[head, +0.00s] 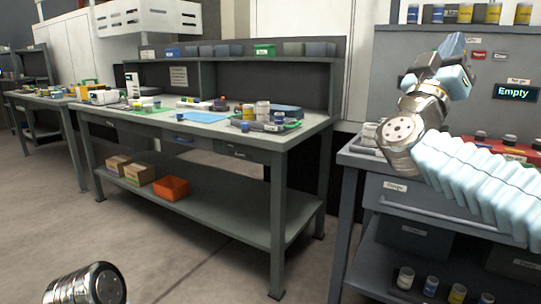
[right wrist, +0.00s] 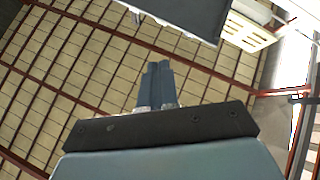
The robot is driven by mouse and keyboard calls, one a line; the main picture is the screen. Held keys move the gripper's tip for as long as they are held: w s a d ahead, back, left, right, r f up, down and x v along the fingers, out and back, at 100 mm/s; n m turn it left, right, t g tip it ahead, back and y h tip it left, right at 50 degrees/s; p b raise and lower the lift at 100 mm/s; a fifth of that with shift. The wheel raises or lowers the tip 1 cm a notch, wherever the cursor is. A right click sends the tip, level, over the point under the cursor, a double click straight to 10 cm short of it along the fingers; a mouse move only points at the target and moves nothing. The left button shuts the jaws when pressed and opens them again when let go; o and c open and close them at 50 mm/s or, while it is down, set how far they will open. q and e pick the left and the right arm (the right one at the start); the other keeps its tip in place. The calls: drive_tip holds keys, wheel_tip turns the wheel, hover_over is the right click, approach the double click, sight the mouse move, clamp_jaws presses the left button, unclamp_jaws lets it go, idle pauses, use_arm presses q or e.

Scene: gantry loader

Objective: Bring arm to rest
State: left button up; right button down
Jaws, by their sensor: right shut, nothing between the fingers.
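My right arm (head: 455,160) comes in from the right in the head view, in a pale blue sleeve with a metal joint, and is bent upward in front of the right workbench. My right gripper (right wrist: 157,78) shows in the right wrist view with its two grey-blue fingers together and nothing between them. The ceiling panels lie beyond the fingertips. In the head view its fingers cannot be made out clearly. A metal joint of my left arm (head: 88,285) shows at the bottom left; the left gripper is out of view.
A grey workbench (head: 285,140) with jars and bins stands in the middle, with an orange bin (head: 171,188) on its lower shelf. The right workbench (head: 400,198) carries jars and a red tray, near a panel display reading "Empty" (head: 515,92). The floor (head: 190,265) in front is clear.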

drive_tip(key=w+a+f+n+t+y, duration=0.2)
drive_tip(key=w+a+f+n+y, duration=0.2)
drive_tip(key=w+f+y, duration=0.5)
drive_tip(key=w+a+f+n+t+y, duration=0.2)
drive_tip(key=w+a+f+n+y, duration=0.25)
drive_tip(key=f, duration=0.85)
drive_tip(key=w+a+f+n+g+y, duration=0.1)
drive_tip(key=a+f+g+y, duration=0.25)
drive_tip(key=f, duration=1.25)
drive_tip(key=w+a+f+g+y, duration=0.1)
drive_tip(key=a+f+g+y, duration=0.2)
drive_tip(key=f, duration=1.3)
drive_tip(key=s+a+f+m+g+y, duration=0.1)
drive_tip(key=s+f+g, duration=0.2)
drive_tip(key=s+f, duration=0.6)
drive_tip(key=s+a+f+m+g+y, duration=0.1)
drive_tip(key=s+f+g+y, duration=0.2)
drive_tip(key=f, duration=0.9)
drive_tip(key=s+a+f+m+g, duration=0.1)
drive_tip(key=s+f+g, duration=0.3)
drive_tip(key=s, duration=0.8)
drive_tip(key=s+a+f+m+g, duration=0.1)
drive_tip(key=s+f+m+g, duration=0.1)
drive_tip(key=s+f+g, duration=0.2)
drive_tip(key=s+f, duration=0.3)
drive_tip(key=s, duration=0.5)
drive_tip(key=shift+a+f, duration=0.3)
